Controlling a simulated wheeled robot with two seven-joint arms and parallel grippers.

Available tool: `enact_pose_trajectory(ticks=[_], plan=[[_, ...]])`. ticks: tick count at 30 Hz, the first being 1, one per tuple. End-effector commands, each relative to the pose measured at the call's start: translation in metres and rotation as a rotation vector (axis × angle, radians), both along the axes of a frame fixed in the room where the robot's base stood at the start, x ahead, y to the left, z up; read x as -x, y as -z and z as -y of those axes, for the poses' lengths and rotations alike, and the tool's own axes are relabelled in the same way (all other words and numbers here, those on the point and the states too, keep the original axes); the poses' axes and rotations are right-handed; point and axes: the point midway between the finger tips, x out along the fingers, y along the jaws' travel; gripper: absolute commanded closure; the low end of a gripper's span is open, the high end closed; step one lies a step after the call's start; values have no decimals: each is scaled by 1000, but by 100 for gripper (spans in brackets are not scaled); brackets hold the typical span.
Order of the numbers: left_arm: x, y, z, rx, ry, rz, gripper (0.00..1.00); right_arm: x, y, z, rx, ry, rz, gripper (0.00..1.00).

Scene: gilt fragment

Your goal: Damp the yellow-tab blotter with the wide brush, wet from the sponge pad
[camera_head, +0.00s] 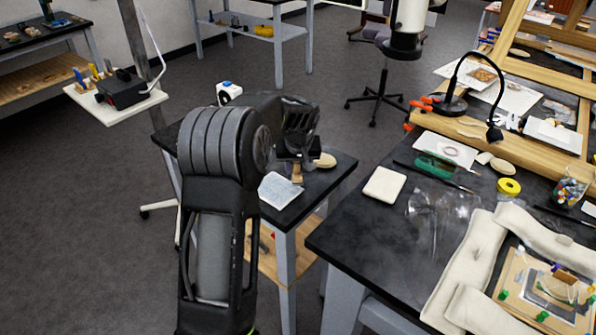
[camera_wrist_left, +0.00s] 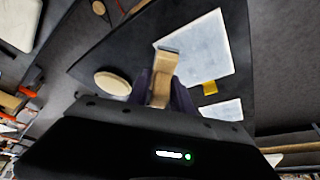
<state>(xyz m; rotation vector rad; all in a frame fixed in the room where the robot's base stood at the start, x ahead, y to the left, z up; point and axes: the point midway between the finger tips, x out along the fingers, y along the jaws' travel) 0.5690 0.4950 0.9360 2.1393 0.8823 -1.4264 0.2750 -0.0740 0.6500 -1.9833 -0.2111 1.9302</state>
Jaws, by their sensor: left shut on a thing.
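My left gripper (camera_wrist_left: 160,95) is shut on the wide brush (camera_wrist_left: 160,84), which has a pale wooden handle and a grey end. In the head view the gripper (camera_head: 297,158) is over the small black side table, with the brush (camera_head: 297,173) below it. The white blotter (camera_wrist_left: 205,48) lies on that table, with a yellow tab (camera_wrist_left: 210,88) at its near edge in the wrist view. The brush end overlaps the blotter's left edge there; I cannot tell whether they touch. A tan oval pad (camera_wrist_left: 113,82), possibly the sponge pad, lies left of the brush.
The large black workbench (camera_head: 345,232) stands to the right, carrying a cream square pad (camera_head: 384,185), a yellow tape roll (camera_head: 509,187) and long cream cushions (camera_head: 463,267). Grey floor separates the furniture.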

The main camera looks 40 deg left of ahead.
Motion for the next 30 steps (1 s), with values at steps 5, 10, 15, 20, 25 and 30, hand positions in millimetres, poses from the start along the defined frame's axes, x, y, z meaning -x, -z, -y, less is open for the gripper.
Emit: enact_pose_trajectory(ticks=[5,10,15,20,25,30], plan=[[1,-20,-2,0,2,2,100,1,-12,1,3,1,-3,64],[2,-35,-5,0,2,2,100,2,-20,1,6,2,-7,64],[3,-45,-6,0,4,0,100,3,-25,2,8,3,-10,64],[3,-47,-7,0,4,0,100,3,-25,2,7,4,-11,64],[3,-46,-7,0,4,0,100,4,-25,2,7,4,-11,64],[2,-46,1,1,22,0,100,4,-25,1,7,3,-11,64]])
